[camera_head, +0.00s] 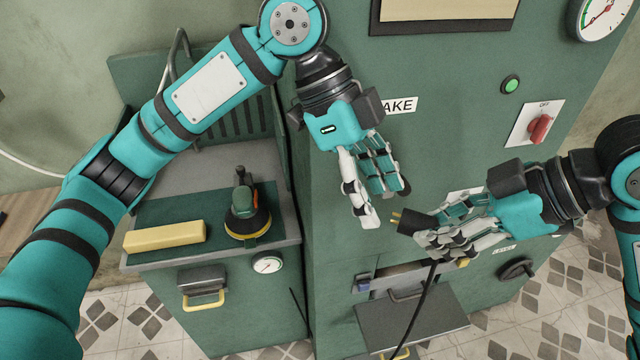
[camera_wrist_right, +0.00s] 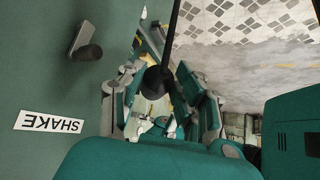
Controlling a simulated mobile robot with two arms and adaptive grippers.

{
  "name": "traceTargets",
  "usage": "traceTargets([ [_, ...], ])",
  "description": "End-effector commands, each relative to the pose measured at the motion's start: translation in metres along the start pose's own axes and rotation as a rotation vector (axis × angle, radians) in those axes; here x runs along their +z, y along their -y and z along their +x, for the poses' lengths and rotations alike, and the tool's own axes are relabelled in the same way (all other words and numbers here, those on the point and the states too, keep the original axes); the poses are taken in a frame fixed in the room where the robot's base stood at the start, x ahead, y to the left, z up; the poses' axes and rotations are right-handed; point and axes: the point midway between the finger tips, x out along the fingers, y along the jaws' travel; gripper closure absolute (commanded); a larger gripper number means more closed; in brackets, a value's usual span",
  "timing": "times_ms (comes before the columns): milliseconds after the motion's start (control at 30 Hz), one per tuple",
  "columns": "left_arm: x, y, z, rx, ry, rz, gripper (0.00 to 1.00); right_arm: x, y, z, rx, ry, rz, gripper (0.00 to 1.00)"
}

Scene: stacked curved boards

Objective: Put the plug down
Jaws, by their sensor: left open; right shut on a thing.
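The black plug (camera_head: 413,222) with its metal prongs pointing left is held in my right gripper (camera_head: 445,236), in front of the green machine. Its black cable hangs down from the hand. In the right wrist view the dark plug (camera_wrist_right: 157,80) sits between the fingers of my right gripper (camera_wrist_right: 160,100), partly hidden by them. My left gripper (camera_head: 374,205) is open and empty, fingers pointing down, to the left of the plug and apart from it.
A green bench (camera_head: 272,245) at the left bears a sander (camera_head: 246,208) and a yellow block (camera_head: 165,237). The machine front has a red switch (camera_head: 540,127), a green button (camera_head: 510,84) and an open drawer (camera_head: 425,318) below. Tiled floor shows at the lower right.

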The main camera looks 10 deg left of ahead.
Motion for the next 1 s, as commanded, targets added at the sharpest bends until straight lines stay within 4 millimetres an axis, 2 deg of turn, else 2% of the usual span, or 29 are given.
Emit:
traceTargets([
  [33, 0.013, -0.001, 0.001, 0.002, -0.117, 0.028, 0.41, 0.0, 0.0, 0.0, 0.0, 0.0, 0.0, 1.0],
  [200, 0.04, -0.006, -0.01, -0.102, -0.421, 0.149, 0.41, 0.0, 0.0, 0.0, 0.0, 0.0, 0.0, 1.0],
  [400, 0.064, -0.011, -0.025, -0.26, -0.579, 0.234, 0.41, 0.0, 0.0, 0.0, 0.0, 0.0, 0.0, 1.0],
  [500, 0.07, -0.012, -0.029, -0.306, -0.607, 0.256, 0.41, 0.0, 0.0, 0.0, 0.0, 0.0, 0.0, 1.0],
  [633, 0.068, -0.012, -0.027, -0.327, -0.618, 0.268, 0.41, 0.0, 0.0, 0.0, 0.0, 0.0, 0.0, 1.0],
  [733, 0.061, -0.009, -0.018, -0.326, -0.619, 0.27, 0.41, 0.0, 0.0, 0.0, 0.0, 0.0, 0.0, 1.0],
  [1000, 0.029, 0.002, 0.021, -0.324, -0.619, 0.27, 0.41, 0.0, 0.0, 0.0, 0.0, 0.0, 0.0, 1.0],
])
